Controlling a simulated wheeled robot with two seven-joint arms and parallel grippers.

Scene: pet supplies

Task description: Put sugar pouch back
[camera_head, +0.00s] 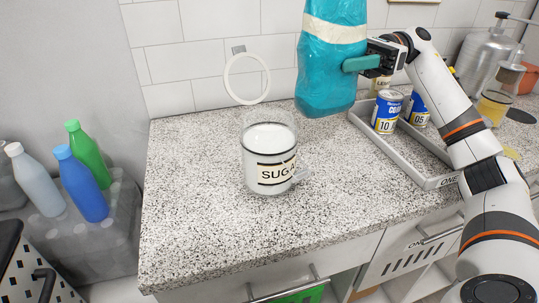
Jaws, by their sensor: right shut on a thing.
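The sugar pouch (332,62) is a large teal bag with a cream band near its top. It hangs upright in the air above the back of the counter. My right gripper (360,64) is shut on its right side. A clear glass jar (268,155) labelled "SUGA…" stands on the speckled counter (205,215), below and left of the pouch. White contents show inside it. The pouch's top is cut off by the picture's upper edge. My left gripper is not in view.
A grey tray (428,183) right of the jar holds blue-and-white cans (387,112), partly behind my right arm. A metal dispenser (485,60) stands at the back right. Bottles (80,185) stand left of the counter. The counter's left and front are clear.

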